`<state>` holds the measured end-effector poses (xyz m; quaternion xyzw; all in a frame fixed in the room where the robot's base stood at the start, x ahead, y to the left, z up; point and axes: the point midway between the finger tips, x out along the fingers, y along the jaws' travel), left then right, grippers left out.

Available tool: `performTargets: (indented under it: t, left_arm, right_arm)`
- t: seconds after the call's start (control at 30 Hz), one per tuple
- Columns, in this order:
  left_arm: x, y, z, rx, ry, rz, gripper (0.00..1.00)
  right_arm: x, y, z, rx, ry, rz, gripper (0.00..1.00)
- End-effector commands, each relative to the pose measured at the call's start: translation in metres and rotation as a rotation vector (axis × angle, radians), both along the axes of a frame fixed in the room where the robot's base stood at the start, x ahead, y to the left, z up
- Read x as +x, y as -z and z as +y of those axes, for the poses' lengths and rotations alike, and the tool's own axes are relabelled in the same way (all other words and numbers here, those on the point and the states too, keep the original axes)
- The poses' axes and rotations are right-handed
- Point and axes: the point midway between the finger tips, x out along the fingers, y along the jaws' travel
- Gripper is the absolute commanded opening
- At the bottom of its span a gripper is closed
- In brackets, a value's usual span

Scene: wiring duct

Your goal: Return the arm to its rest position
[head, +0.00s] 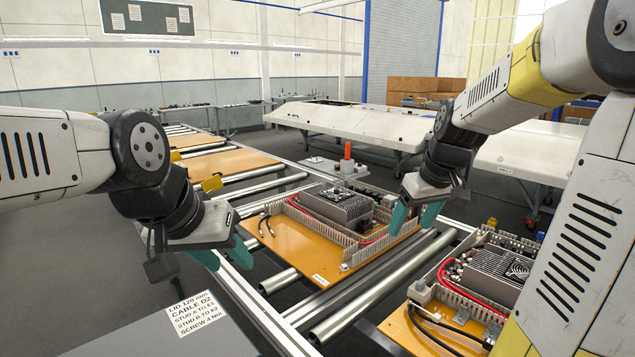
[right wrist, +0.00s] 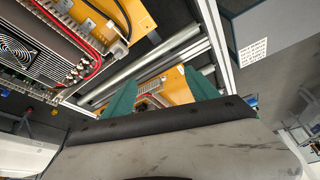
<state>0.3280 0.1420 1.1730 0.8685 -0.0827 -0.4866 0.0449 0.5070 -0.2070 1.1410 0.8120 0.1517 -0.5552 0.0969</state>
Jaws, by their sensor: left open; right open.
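My left gripper (head: 230,254) is at the left of the head view, with green fingers apart and empty, over the near edge of the roller conveyor (head: 340,322). My right gripper (head: 414,217) hangs near the right end of the middle orange panel (head: 318,268), its green fingers open with nothing between them. In the right wrist view, its fingers (right wrist: 160,100) stand wide apart. The middle panel carries a grey finned unit (head: 338,205), slotted wiring duct (head: 355,254) and red and black cables. Whether the right fingers touch anything is unclear.
A second panel (head: 397,330) with duct, finned unit and cables sits at lower right. A grey surface with a printed label (head: 190,313) is at the front left. An orange-red upright item (head: 347,152) stands behind the middle panel. White car-body-like parts (head: 365,125) rest on stands behind.

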Motion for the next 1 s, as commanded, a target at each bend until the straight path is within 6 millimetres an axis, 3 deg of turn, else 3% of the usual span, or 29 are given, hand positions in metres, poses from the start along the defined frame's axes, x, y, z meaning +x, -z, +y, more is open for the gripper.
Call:
performTargets:
  t: [0.03,0.2,0.5,0.7,1.0]
  left_arm:
    - [0.0,0.0,0.0,0.0,0.0,0.0,0.42]
    - [0.0,0.0,0.0,0.0,0.0,0.0,0.42]
    - [0.0,0.0,0.0,0.0,0.0,0.0,0.42]
    - [0.0,0.0,0.0,0.0,0.0,0.0,0.42]
    - [0.0,0.0,0.0,0.0,0.0,0.0,0.42]
  right_arm:
    - [-0.018,-0.012,0.009,0.013,0.021,-0.021,0.68]
    - [-0.073,-0.032,0.033,0.065,0.105,-0.066,0.68]
    - [-0.156,-0.037,0.059,0.155,0.233,-0.13,0.68]
    - [-0.178,-0.033,0.064,0.183,0.271,-0.144,0.68]
    - [-0.179,-0.032,0.065,0.186,0.273,-0.145,0.68]
